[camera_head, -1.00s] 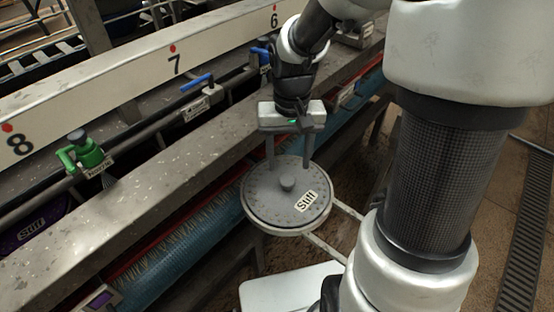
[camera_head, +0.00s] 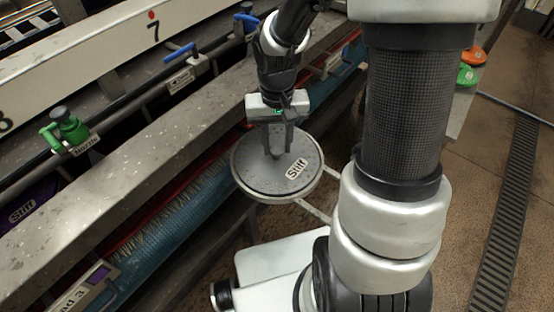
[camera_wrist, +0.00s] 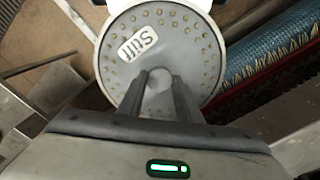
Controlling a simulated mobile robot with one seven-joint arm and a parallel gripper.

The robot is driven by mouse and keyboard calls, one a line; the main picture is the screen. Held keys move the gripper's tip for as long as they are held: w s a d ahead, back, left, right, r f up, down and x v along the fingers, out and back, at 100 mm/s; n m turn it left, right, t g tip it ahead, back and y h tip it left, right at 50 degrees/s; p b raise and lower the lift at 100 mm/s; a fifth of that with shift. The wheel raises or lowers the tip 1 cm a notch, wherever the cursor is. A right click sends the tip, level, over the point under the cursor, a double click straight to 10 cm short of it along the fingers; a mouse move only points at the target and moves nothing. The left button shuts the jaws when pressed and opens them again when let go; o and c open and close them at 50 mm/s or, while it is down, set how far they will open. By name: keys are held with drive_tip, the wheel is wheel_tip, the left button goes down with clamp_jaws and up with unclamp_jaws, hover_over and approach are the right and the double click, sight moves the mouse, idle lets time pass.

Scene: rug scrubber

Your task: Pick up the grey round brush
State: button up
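The grey round brush (camera_head: 250,178) is a flat disc with a "Stiff" label and a small knob at its centre. In the wrist view the brush (camera_wrist: 205,50) fills the upper middle, with its knob between my fingers. My gripper (camera_head: 278,154) is above the disc, its fingers close together at the knob and seemingly shut on it; the wrist view also shows my gripper (camera_wrist: 160,84). The fingers hide most of the knob in the head view. I cannot tell whether the disc is raised off its support.
Pale bars (camera_head: 312,208) lie beside the disc.

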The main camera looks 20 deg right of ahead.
clamp_jaws()
drive_tip(key=shift+w, duration=0.1)
drive_tip(key=shift+r, duration=0.1)
